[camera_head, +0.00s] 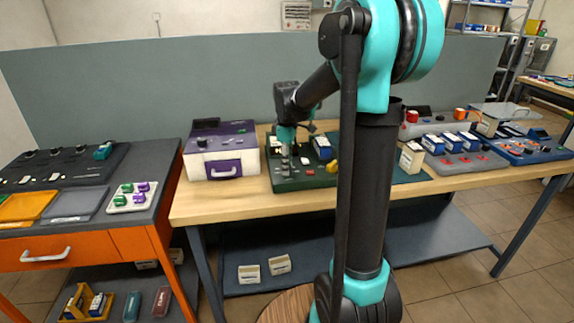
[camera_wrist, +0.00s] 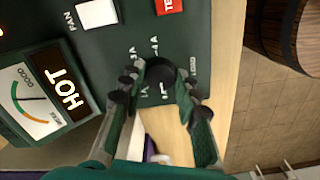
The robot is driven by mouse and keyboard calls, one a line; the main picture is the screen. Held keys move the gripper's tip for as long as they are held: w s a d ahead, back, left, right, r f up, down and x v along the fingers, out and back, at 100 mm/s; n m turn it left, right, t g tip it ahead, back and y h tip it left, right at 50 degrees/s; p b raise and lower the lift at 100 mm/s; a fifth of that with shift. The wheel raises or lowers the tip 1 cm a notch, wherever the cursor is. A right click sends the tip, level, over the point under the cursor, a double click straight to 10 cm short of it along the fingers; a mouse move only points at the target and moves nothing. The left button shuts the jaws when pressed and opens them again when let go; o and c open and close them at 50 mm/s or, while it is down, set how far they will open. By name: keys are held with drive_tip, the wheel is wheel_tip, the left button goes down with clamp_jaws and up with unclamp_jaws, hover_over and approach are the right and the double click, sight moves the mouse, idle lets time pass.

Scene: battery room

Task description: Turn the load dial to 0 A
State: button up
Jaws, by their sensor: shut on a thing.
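The load dial (camera_wrist: 160,72) is a round black knob on a dark green panel (camera_wrist: 110,60), in the wrist view. My gripper (camera_wrist: 161,82) has one finger on each side of the knob and is closed on it. Small white ampere marks stand around the knob, one reading like 4 A above it. The others are too small to read surely, and I cannot tell which mark the knob points to. In the head view my gripper (camera_head: 287,166) reaches down onto the green panel (camera_head: 285,186); the dial is hidden there.
The panel also carries a meter (camera_wrist: 30,104) with a HOT plate (camera_wrist: 68,88), a white FAN switch (camera_wrist: 97,14) and a red button (camera_wrist: 168,5). A purple-and-white case (camera_head: 220,160) stands left of the panel. More equipment fills the bench to the right. A barrel (camera_wrist: 272,30) stands beyond the edge.

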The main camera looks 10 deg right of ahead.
idle(0.4)
drive_tip(key=o, duration=1.2)
drive_tip(key=shift+c, duration=0.2)
wheel_tip(320, 180, up, 12)
